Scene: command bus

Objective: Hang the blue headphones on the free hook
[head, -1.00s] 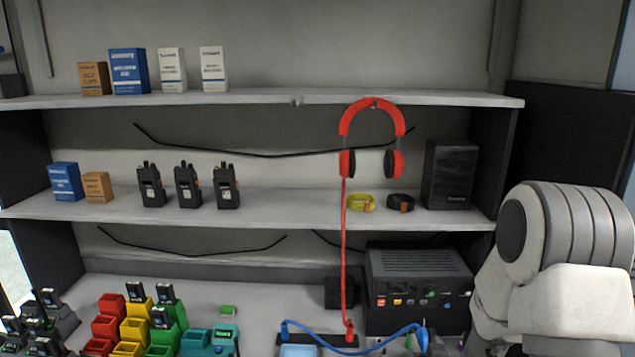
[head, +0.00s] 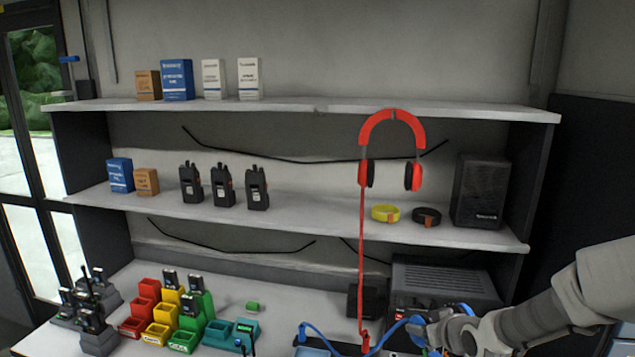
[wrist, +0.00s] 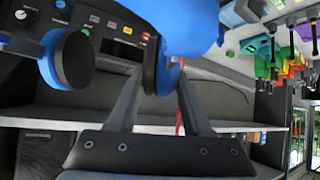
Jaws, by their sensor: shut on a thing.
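The blue headphones (wrist: 190,25) fill the top of the wrist view, with a blue band and dark round ear pads. In the head view a blue part (head: 416,327) shows low at the right, just left of my gripper (head: 440,330). My gripper (wrist: 158,100) is shut on the blue headphones, in front of the dark radio unit (head: 445,283). Red headphones (head: 392,128) hang from the upper shelf's front edge, with a red cord running down. A small dark mark (head: 318,108) is on that edge to their left; I cannot tell whether it is the free hook.
A yellow band (head: 385,213), a dark band (head: 426,217) and a black speaker (head: 480,190) stand on the middle shelf. Handheld radios (head: 224,185) stand further left. Coloured bins (head: 165,315) fill the desk's left.

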